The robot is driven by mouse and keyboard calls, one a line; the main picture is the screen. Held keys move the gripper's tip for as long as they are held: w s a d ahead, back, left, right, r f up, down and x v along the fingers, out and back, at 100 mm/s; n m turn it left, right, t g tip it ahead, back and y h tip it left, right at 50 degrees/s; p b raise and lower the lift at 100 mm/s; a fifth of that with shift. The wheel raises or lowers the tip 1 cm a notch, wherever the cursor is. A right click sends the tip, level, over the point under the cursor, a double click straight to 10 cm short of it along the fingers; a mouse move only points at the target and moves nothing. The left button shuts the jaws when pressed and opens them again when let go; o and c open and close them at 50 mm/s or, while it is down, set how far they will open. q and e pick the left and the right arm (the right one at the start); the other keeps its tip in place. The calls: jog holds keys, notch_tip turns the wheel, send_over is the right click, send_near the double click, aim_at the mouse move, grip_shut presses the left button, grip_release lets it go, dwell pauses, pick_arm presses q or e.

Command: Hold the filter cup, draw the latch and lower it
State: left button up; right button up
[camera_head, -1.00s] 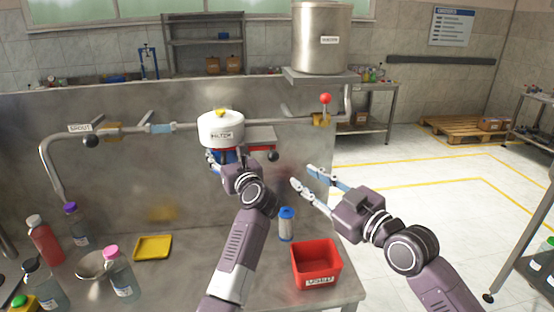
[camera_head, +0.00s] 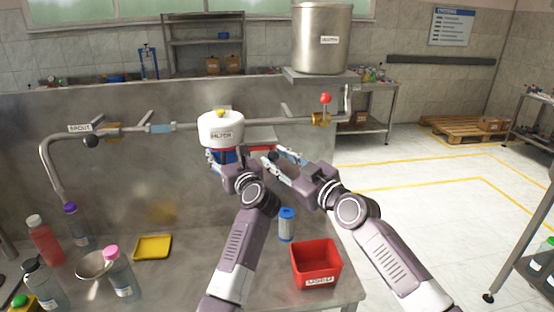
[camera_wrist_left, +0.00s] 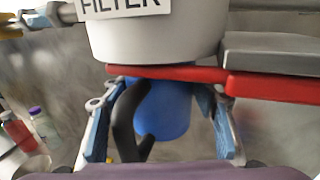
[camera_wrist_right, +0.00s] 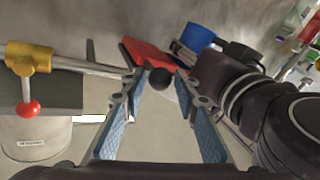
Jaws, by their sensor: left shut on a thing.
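The white filter housing (camera_head: 220,130) hangs on the pipe. The blue filter cup (camera_wrist_left: 165,108) sits under it, below the red latch plate (camera_wrist_left: 270,86). My left gripper (camera_wrist_left: 160,100) has its fingers on both sides of the cup, shut on it. A black curved handle (camera_wrist_left: 127,120) stands in front of the cup. My right gripper (camera_wrist_right: 158,80) is open beside the housing. The latch's black ball knob (camera_wrist_right: 160,79) lies between its fingertips, with no clear contact. The red latch plate also shows in the right wrist view (camera_wrist_right: 143,53).
A blue-and-white cartridge (camera_head: 286,225) and a red bin (camera_head: 316,264) stand on the bench below my arms. A yellow tray (camera_head: 153,247) and several bottles are at left. A red-knobbed valve (camera_head: 324,112) is on the pipe at right, near the steel tank (camera_head: 320,40).

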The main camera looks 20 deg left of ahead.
jog(key=shift+w+a, duration=0.1)
jog(key=shift+a, duration=0.05)
jog(key=shift+c, duration=0.6)
grip_shut()
jog(key=w+d, duration=0.4)
jog(key=d, duration=0.2)
jog(key=shift+d, duration=0.35)
jog(key=shift+w, duration=0.1)
